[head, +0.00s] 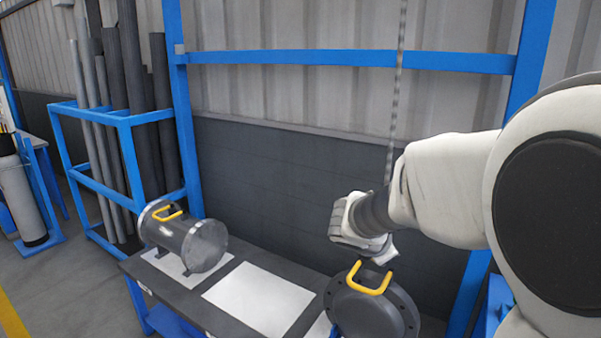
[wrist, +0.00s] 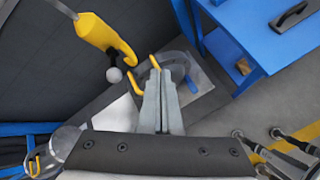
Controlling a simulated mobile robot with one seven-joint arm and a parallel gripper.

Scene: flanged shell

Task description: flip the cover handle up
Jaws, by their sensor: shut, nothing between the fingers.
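The cover (head: 372,318) is a dark round flanged disc with bolt holes around its rim, at the lower right of the head view. Its yellow U-shaped handle (head: 368,290) is at its upper edge, with the crossbar toward the camera. My gripper (head: 388,257) is just above and behind the handle, shut and empty. In the wrist view, the shut fingers (wrist: 160,75) point at the cover (wrist: 178,62). Yellow handle parts (wrist: 131,83) show beside the fingers, which hide the rest. I cannot tell whether the fingers touch the handle.
A grey flanged shell (head: 185,240) with a yellow handle stands on the left of the dark bench (head: 225,285). A white sheet (head: 258,300) lies between. A chain (head: 402,60) hangs behind my arm; a yellow hook (wrist: 105,40) hangs near the fingers. A blue table (wrist: 262,45) stands beyond.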

